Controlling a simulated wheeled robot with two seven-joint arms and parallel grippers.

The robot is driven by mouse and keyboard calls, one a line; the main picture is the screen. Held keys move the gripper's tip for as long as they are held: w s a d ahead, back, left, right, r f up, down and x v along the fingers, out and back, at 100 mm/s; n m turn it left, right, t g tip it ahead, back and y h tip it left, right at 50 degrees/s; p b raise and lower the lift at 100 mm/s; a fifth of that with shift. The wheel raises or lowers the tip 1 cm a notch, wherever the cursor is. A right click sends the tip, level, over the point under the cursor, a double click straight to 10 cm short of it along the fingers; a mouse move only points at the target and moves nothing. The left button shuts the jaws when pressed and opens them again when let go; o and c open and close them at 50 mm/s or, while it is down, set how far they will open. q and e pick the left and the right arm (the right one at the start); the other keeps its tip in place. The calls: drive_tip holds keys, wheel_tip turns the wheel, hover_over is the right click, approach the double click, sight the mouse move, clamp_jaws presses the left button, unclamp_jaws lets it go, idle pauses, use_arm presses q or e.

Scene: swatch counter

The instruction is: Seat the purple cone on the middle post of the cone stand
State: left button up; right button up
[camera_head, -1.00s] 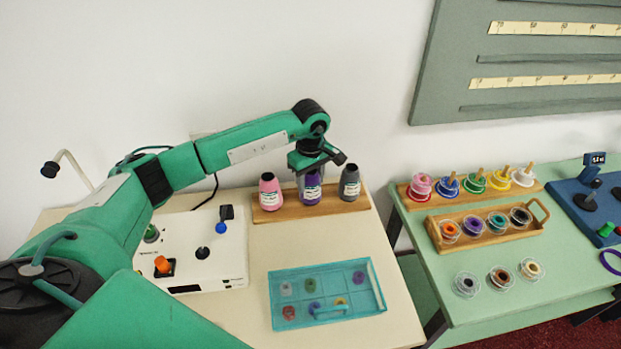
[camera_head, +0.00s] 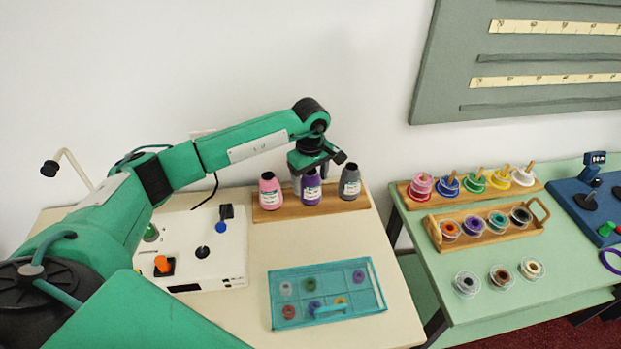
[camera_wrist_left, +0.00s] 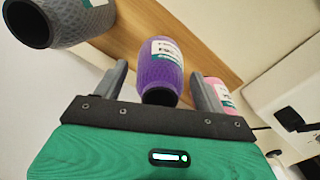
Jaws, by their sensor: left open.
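The purple cone (camera_head: 311,188) stands upright at the middle place of the wooden cone stand (camera_head: 267,215), between a pink cone (camera_head: 270,191) and a grey cone (camera_head: 349,183). Its label faces the front. The post inside it is hidden. My left gripper (camera_head: 308,172) hangs just above and around the cone's top. In the left wrist view the open fingers (camera_wrist_left: 160,85) are on either side of the purple cone (camera_wrist_left: 162,65), with gaps between them and it. My right gripper is not in view.
A white control box (camera_head: 205,262) with knobs stands left of the stand. A teal clear-lidded case (camera_head: 330,318) lies in front. A green table (camera_head: 420,265) with spools (camera_head: 467,283) and a spool rack (camera_head: 495,240) is at right. The wall is close behind the stand.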

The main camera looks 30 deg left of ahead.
use_arm(q)
wheel_tip(320, 180, up, 14)
drive_tip(key=b, duration=0.3)
drive_tip(key=shift+f, duration=0.15)
idle(0.5)
